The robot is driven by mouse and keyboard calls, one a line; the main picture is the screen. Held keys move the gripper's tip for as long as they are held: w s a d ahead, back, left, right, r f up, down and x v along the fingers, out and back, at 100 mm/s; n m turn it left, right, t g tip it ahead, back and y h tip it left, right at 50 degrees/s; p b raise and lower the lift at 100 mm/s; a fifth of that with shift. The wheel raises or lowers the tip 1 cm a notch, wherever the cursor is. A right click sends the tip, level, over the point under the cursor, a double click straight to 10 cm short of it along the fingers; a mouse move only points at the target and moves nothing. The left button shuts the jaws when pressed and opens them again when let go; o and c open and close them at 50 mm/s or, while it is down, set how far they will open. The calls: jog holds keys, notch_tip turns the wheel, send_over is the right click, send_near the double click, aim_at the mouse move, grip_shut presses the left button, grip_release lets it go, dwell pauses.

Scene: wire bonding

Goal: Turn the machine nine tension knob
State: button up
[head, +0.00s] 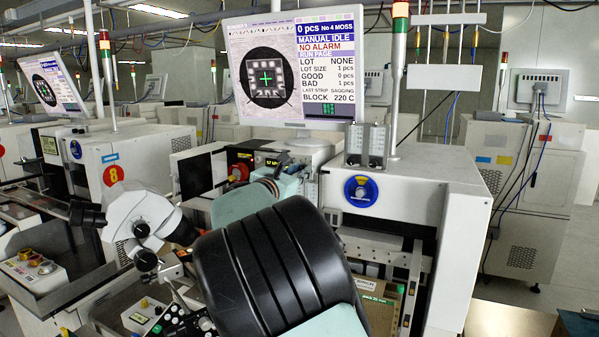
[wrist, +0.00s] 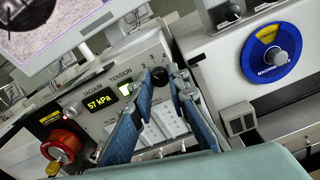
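The plate also shows in the head view (head: 361,190).
A red-and-orange knob (wrist: 62,147) and a vacuum display reading 57 kPa (wrist: 98,102) lie left of my fingers. The monitor (head: 295,65) stands above the panel. A microscope (head: 145,220) is at the left. Another machine wears a red 8 badge (head: 113,176).

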grip_shut()
jog(key=shift+f+b, duration=0.1)
jog(key=shift+b, duration=0.3)
jog(key=m+b, duration=2.1)
jog(key=o, duration=0.8)
grip_release()
